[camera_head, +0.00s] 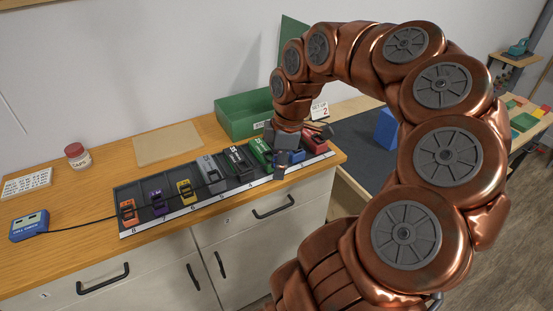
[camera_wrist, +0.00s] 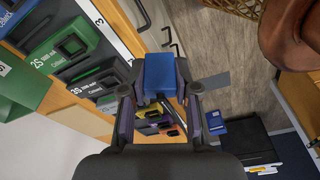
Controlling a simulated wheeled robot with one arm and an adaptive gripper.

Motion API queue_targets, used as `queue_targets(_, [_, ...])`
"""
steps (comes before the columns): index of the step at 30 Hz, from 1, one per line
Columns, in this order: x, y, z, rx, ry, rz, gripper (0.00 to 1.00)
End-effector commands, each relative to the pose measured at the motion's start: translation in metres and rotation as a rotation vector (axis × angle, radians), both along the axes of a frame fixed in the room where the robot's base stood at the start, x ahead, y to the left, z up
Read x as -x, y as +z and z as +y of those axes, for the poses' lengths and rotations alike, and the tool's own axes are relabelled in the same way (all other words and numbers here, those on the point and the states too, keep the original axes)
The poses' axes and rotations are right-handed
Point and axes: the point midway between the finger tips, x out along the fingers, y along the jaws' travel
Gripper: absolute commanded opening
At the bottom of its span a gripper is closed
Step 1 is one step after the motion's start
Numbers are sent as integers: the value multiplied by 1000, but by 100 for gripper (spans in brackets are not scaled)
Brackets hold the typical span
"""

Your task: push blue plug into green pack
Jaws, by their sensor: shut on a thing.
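The blue plug (camera_wrist: 160,78) is between my fingertips in the wrist view, with a finger on each side. The green pack (camera_head: 260,150) stands in the black rack, just left of my gripper. In the wrist view the green pack (camera_wrist: 62,48) is at the upper left, with a dark socket, apart from the plug. I cannot tell the plug's height above the rack.
The black rack (camera_head: 120,192) also holds orange, purple, yellow, grey, black and red packs. A green bin (camera_head: 240,115) stands behind it. A blue cell checker (camera_head: 29,226) with a black cable lies at the left.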

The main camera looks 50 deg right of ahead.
Motion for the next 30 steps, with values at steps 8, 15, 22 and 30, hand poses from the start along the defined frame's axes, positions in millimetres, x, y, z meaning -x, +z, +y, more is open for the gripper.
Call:
queue_targets(8, [18,2,13,0,-2,-1,7])
queue_targets(15, [16,4,3,-15,17,-7,7])
queue_targets(22, [-6,8,-26,-50,88,-34,7])
queue_targets(30, [-39,15,-54,-88,190,-65,7])
